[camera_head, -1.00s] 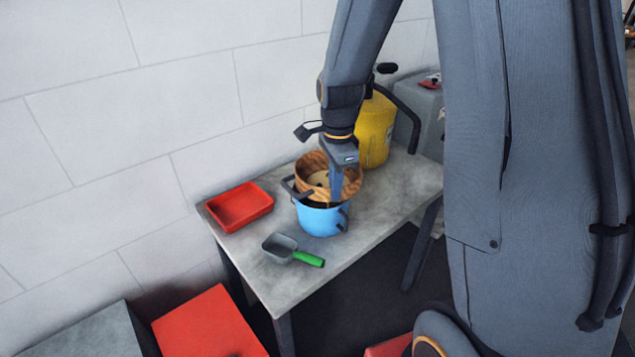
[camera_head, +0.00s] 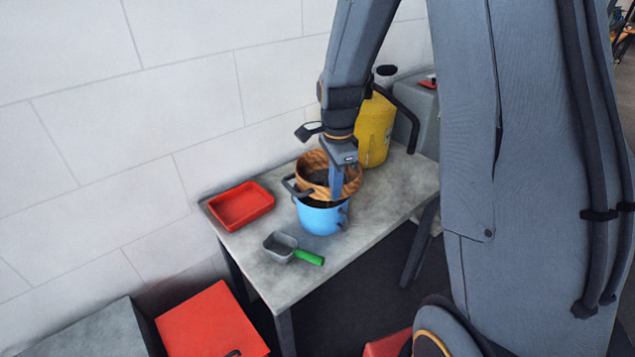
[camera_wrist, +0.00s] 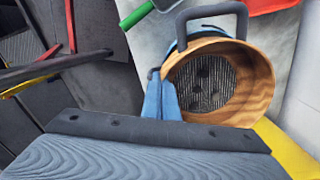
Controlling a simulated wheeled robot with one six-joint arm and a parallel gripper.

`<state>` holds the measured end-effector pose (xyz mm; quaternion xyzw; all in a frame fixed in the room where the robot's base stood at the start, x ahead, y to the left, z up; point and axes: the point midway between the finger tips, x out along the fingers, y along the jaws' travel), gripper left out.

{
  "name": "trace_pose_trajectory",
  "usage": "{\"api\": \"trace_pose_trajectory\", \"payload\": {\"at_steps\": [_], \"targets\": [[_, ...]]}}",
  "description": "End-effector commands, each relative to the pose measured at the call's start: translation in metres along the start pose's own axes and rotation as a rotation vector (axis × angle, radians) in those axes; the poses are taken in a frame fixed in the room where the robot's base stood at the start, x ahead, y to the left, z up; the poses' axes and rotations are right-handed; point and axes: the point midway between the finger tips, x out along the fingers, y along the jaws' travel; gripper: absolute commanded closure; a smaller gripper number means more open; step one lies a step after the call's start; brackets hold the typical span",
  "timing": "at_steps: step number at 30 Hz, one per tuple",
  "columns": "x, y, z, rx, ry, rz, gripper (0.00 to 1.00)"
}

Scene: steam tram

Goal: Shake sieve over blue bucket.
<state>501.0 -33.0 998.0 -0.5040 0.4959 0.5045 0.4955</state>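The round wooden sieve (camera_head: 350,187) is over the blue bucket (camera_head: 318,220) on the table, its rim close above the bucket's top. In the wrist view the sieve (camera_wrist: 262,85) shows its wire mesh (camera_wrist: 208,92) with several dark lumps on it. My gripper (camera_head: 336,190) reaches down at the sieve's near rim. In the wrist view my gripper's blue fingers (camera_wrist: 163,82) are close together at the sieve's edge, seemingly shut on the rim. The bucket's inside is hidden by the sieve.
The grey table (camera_head: 270,283) also holds a red tray (camera_head: 240,222), a grey scoop with a green handle (camera_head: 308,257) and a yellow container (camera_head: 374,135) behind the sieve. A white wall (camera_head: 90,130) stands behind. A red box (camera_head: 210,325) is at lower left.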

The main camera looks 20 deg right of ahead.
Motion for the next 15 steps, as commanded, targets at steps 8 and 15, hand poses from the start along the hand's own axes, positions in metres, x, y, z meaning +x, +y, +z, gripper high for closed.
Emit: {"api": "trace_pose_trajectory", "payload": {"at_steps": [8, 15], "targets": [[-0.017, -0.001, 0.005, -0.001, 0.0, -0.003, 1.0], [-0.03, -0.001, 0.009, -0.001, 0.0, -0.002, 1.0]]}}
